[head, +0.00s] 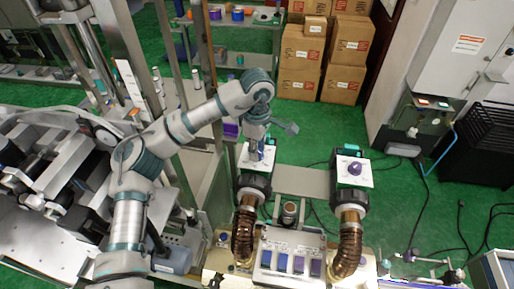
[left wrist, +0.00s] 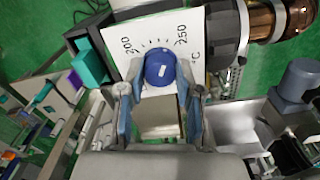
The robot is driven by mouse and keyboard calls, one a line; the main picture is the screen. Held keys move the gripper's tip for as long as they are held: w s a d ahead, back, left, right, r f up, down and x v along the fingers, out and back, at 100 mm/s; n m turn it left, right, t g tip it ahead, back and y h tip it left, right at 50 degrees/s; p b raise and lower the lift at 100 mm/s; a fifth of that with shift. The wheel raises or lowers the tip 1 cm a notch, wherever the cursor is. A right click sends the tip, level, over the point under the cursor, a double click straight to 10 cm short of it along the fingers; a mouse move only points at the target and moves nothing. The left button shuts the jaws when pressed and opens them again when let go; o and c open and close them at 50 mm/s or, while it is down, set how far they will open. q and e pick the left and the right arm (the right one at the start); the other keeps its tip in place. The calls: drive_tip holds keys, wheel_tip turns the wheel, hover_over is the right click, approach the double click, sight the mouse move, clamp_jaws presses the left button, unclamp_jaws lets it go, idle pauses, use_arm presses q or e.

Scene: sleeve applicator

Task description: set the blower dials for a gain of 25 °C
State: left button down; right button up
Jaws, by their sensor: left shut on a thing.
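The left blower's dial plate (head: 243,164) is white; up close in the left wrist view (left wrist: 197,62) it reads 200, 250 and °C around an arc of ticks. Its round blue knob (left wrist: 160,68) has a small pale mark; I cannot tell its exact reading. My left gripper (head: 256,150) reaches down onto this dial, and in the left wrist view (left wrist: 159,78) its two fingers are shut on the knob's sides. The right blower's dial plate (head: 343,177) carries a purple knob (head: 355,168), with nothing touching it; its numbers are too small to read. My right gripper is out of view.
Brown ribbed hoses (head: 244,235) (head: 348,250) run below the two blowers. A panel with several coloured labels (head: 290,248) stands between them at the front. A metal frame post (head: 205,70) rises close to my left arm. Cardboard boxes (head: 302,62) stand behind.

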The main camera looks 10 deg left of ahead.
use_arm(q)
drive_tip(key=shift+w+r, duration=0.1)
drive_tip(key=c, duration=0.8)
unclamp_jaws()
drive_tip(key=shift+o, duration=0.2)
wheel_tip(320, 180, up, 12)
drive_tip(key=shift+w, duration=0.15)
